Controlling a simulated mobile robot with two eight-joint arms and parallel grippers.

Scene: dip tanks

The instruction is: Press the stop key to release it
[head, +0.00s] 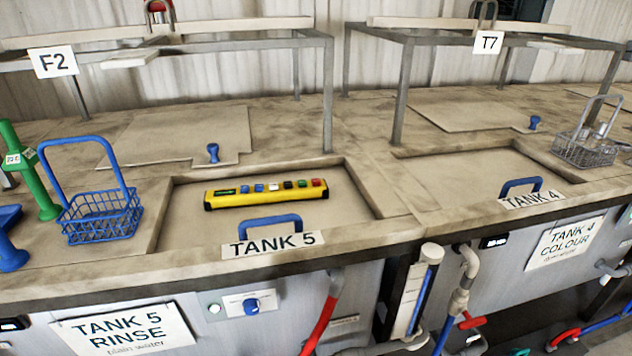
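A yellow control box (266,194) with black ends lies on the closed lid of Tank 5 (345,203), behind the lid's blue handle (270,222). Its top carries a small green display (225,192) at the left and a row of coloured keys: blue, white, black, green and red. The red key (317,183) is at the right end. The key markings are too small to read, so I cannot confirm which is the stop key or whether it is pressed in. Neither of my grippers is in view.
A blue wire basket (101,218) with a tall handle and a green upright post (32,172) stand left of the box. Tank 4's lid (485,180) is at the right, with a grey basket (585,152) beyond it. Metal frames (328,95) rise behind.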

